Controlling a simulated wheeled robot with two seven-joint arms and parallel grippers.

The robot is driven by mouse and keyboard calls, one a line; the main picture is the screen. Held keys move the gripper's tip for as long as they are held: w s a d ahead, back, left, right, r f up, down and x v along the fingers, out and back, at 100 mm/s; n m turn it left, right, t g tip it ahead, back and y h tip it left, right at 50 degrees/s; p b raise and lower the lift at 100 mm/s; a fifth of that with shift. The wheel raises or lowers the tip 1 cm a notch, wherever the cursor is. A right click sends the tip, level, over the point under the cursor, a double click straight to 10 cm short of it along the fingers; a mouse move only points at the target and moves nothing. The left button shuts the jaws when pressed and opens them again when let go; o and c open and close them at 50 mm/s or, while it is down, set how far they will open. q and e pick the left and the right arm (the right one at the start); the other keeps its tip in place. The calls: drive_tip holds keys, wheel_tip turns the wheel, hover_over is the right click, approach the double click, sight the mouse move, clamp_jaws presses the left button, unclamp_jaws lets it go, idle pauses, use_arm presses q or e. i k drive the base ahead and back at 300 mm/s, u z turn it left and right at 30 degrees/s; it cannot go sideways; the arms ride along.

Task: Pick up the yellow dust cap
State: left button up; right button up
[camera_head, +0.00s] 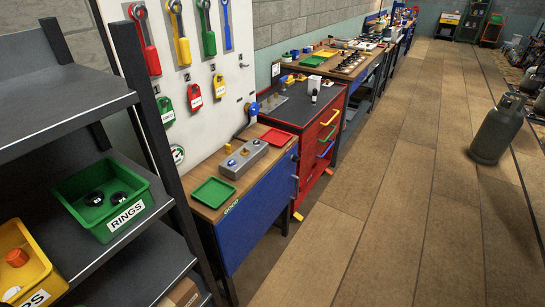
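A grey block (240,167) sits on the wooden top of a blue workbench, with several small round fittings on its top. One of them is small and yellow-orange (245,152) and looks like the yellow dust cap, though it is too small to be sure. Neither of my grippers is in view.
A green tray (213,192) and a red tray (276,137) lie beside the block. A dark shelf (60,104) with green (133,213) and yellow (36,265) bins stands at the left. A gas cylinder (497,130) stands at the right. The floor (390,190) between is clear.

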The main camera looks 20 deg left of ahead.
sight(227, 148)
drive_tip(key=z, duration=0.85)
drive_tip(key=i, duration=2.05)
drive_tip(key=u, duration=0.65)
drive_tip(key=i, duration=0.9)
drive_tip(key=u, duration=1.6)
drive_tip(key=i, duration=0.55)
drive_tip(key=u, duration=0.4)
